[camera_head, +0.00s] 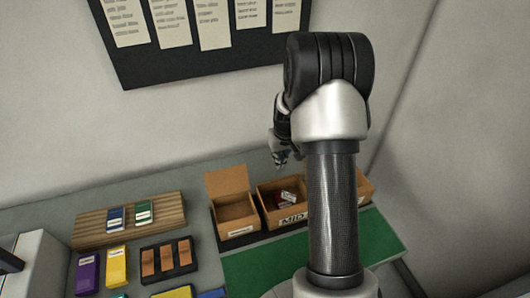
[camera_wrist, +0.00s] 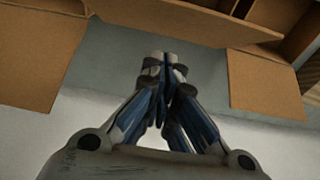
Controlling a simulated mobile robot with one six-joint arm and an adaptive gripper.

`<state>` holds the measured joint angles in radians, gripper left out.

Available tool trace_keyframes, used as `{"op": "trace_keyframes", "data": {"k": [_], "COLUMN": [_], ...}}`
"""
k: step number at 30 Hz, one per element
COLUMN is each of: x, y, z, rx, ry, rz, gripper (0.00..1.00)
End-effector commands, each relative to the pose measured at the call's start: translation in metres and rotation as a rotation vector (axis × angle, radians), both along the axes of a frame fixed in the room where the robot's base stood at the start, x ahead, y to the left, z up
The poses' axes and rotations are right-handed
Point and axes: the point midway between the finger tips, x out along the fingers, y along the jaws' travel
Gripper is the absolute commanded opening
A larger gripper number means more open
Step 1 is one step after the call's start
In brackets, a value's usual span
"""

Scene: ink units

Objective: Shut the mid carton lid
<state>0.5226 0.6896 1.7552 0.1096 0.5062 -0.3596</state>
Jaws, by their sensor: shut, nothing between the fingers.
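The mid carton (camera_head: 294,222) is a brown box with a MID label on its front. It stands open in a row of cartons, and small red and white items (camera_head: 286,197) show inside. I cannot make out its lid in the head view. My gripper (camera_head: 281,162) is above and behind the mid carton, pointing down. In the wrist view my gripper (camera_wrist: 162,58) is shut and empty, its fingertips apart from the cardboard. Brown cardboard flaps show there at the left (camera_wrist: 40,50) and right (camera_wrist: 265,85); I cannot tell which carton each belongs to.
The left carton (camera_head: 237,226) has its lid (camera_head: 227,180) raised. The right carton (camera_head: 364,188) is mostly hidden by my arm. A green mat (camera_head: 250,264) lies in front. A wooden rack (camera_head: 95,230) and a black tray (camera_head: 168,272) stand left. A board (camera_head: 217,57) hangs on the wall.

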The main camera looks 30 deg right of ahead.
Motion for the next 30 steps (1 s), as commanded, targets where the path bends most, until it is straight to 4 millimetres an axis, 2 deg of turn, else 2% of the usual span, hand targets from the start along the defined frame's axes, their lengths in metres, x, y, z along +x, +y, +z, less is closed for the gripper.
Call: {"op": "trace_keyframes", "data": {"k": [11,24,30], "x": [0.012,0.012,0.011], "y": [-0.003,-0.003,-0.003], "z": [0.005,0.068,0.07], "rx": [-0.001,-0.001,0.0], "ry": [-0.001,-0.001,0.0], "rz": [0.0,0.0,0.0], "gripper": [0.0,0.0,0.0]}}
